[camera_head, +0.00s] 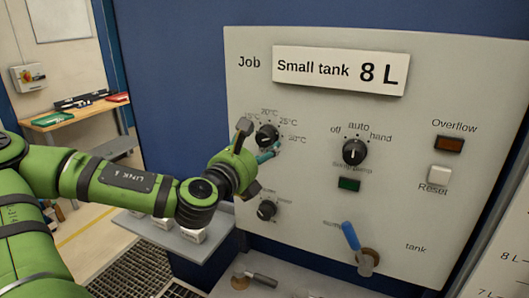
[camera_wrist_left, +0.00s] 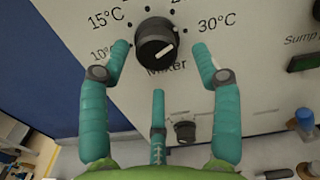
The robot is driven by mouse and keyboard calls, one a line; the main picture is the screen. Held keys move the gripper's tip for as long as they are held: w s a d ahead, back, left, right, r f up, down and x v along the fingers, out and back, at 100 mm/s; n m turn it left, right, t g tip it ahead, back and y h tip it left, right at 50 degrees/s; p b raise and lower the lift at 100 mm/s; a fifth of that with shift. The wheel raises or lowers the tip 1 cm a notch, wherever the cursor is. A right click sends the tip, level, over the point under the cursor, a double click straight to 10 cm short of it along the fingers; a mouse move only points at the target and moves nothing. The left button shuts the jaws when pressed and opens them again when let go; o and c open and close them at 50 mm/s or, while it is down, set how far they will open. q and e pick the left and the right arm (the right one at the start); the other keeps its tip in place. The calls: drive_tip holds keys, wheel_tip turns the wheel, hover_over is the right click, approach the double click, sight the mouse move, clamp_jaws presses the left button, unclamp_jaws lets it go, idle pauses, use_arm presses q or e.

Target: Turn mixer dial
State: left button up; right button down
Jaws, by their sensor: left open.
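The mixer dial (camera_head: 267,136) is a round black knob with a temperature scale on the grey panel's left side. Gaps show between fingers and knob; contact is not visible. My right gripper is out of view.
The panel also carries a sump pump dial (camera_head: 354,152), a green indicator (camera_head: 349,184), a lower left knob (camera_head: 266,210), a blue-handled valve (camera_head: 351,236), an overflow lamp (camera_head: 449,144) and a reset button (camera_head: 439,174). A grey shelf (camera_head: 165,234) juts out below left.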

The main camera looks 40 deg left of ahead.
sight(263, 142)
use_arm(q)
drive_tip(key=shift+w+a+r+p, duration=0.15)
drive_tip(key=shift+w+r+p, duration=0.2)
drive_tip(key=shift+w, duration=0.2)
drive_tip(key=shift+w+a, duration=0.1)
drive_tip(key=shift+w, duration=0.2)
drive_tip(key=shift+w+a+p, duration=0.2)
drive_tip(key=shift+w+p, duration=0.15)
drive_tip(key=shift+w+a+f, duration=0.15)
drive_tip(key=shift+w, duration=0.25)
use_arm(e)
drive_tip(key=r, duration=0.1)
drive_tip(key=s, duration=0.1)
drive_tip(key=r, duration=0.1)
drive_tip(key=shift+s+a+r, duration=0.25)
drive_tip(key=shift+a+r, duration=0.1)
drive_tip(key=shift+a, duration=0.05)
use_arm(q)
drive_tip(key=c, duration=0.9)
drive_tip(key=shift+c, duration=1.2)
drive_tip(key=shift+f, duration=0.1)
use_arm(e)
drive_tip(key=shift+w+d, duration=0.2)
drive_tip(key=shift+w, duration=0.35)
